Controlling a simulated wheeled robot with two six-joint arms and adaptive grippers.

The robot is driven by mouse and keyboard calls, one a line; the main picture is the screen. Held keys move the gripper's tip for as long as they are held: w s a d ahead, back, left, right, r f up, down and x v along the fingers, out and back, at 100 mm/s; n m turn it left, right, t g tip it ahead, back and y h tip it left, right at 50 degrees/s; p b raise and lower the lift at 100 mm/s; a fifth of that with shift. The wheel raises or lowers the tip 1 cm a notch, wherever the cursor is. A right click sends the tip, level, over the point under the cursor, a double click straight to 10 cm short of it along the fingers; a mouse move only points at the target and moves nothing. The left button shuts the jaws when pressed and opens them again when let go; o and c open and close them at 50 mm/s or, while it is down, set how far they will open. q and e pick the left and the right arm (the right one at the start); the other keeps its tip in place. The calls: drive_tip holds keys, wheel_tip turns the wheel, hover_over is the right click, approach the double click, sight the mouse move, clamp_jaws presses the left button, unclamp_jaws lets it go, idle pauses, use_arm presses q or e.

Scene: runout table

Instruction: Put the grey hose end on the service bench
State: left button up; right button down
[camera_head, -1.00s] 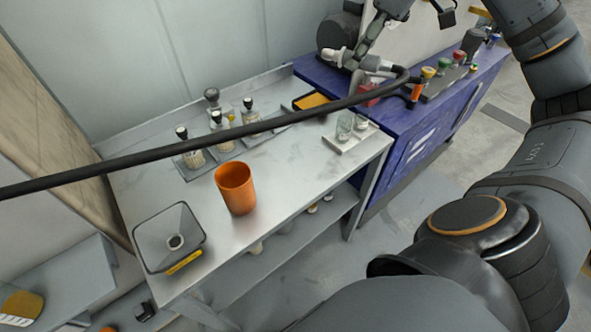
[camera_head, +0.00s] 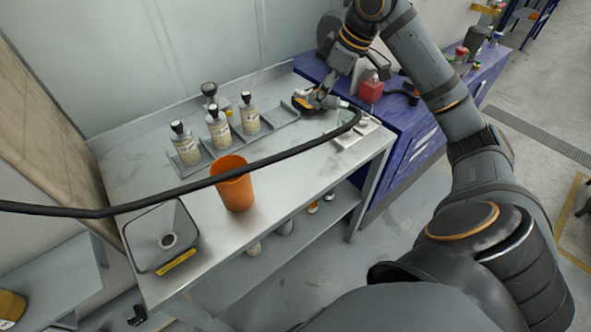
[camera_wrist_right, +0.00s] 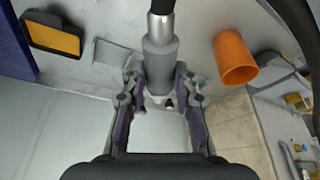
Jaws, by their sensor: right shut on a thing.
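The grey hose end (camera_head: 334,104) is a light grey fitting on a long black hose (camera_head: 270,157). My right gripper (camera_head: 320,97) is shut on it, above the far right part of the steel bench (camera_head: 290,165). In the right wrist view the grey hose end (camera_wrist_right: 160,60) sits between the two fingers of the right gripper (camera_wrist_right: 160,92), with the black hose leaving at the top. Whether the fitting touches the bench is hard to tell. My left gripper is out of view.
An orange cup (camera_head: 234,184) stands on the steel bench, with the hose crossing in front of it. A tray holds several bottles (camera_head: 218,128) at the back. A blue bench (camera_head: 405,125) adjoins at the right.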

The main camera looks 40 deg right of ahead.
drive_tip(key=b, duration=0.3)
hover_over(293, 165)
drive_tip(key=s, duration=0.1)
wheel_tip(293, 165, down, 12)
drive_tip(key=shift+m, duration=0.4)
drive_tip(key=f, duration=1)
drive_tip(key=shift+d, duration=0.35)
drive_tip(key=shift+s, duration=0.1)
drive_tip(key=c, duration=1)
unclamp_jaws()
drive_tip(key=shift+f, duration=0.1)
drive_tip(key=shift+c, duration=0.2)
drive_tip(key=v, duration=1.2)
drive_tip(key=shift+a, duration=0.1)
